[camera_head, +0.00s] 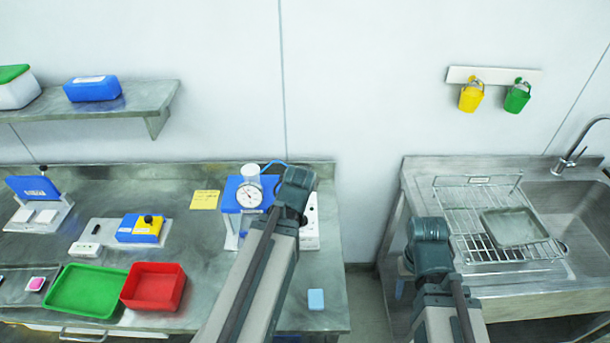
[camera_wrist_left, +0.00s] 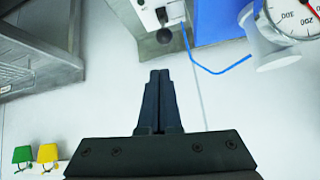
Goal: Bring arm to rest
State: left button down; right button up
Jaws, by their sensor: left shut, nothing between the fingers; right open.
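My left arm (camera_head: 258,270) reaches up the middle of the head view, its end in front of the dial device. In the left wrist view my left gripper (camera_wrist_left: 159,73) has its two dark fingers pressed together with nothing between them. It points toward a white box with a black knob (camera_wrist_left: 164,36), apart from it. My right arm (camera_head: 445,305) is raised at the lower right, in front of the gap between table and sink. My right gripper (camera_head: 408,263) is mostly hidden behind the arm's dark joint; it is open and nothing shows in it.
The blue dial device (camera_head: 232,204) stands near my left arm; its blue tube (camera_wrist_left: 222,71) shows in the wrist view. A red tray (camera_head: 153,287), green tray (camera_head: 86,290) and light-blue block (camera_head: 316,299) lie on the table. A wire rack (camera_head: 465,215) stands beside the sink.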

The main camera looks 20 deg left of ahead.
dwell(0.4)
pick_arm(q)
jog(key=s+d+f+m+g+b, duration=0.2)
jog(key=s+d+f+g, duration=0.1)
jog(key=s+d, duration=0.3)
jog(key=s+d+f+m+g+h+b, duration=0.1)
jog(key=s+d+f, duration=0.4)
jog(key=d, duration=0.5)
jog(key=s+d+f+m+g+b, duration=0.3)
jog(key=s+d+f+g+b, duration=0.1)
jog(key=d, duration=0.4)
jog(key=s+f, duration=0.1)
jog(key=s, duration=0.1)
jog(key=shift+s+f+m+g+h, duration=0.3)
jog(key=shift+g, duration=0.1)
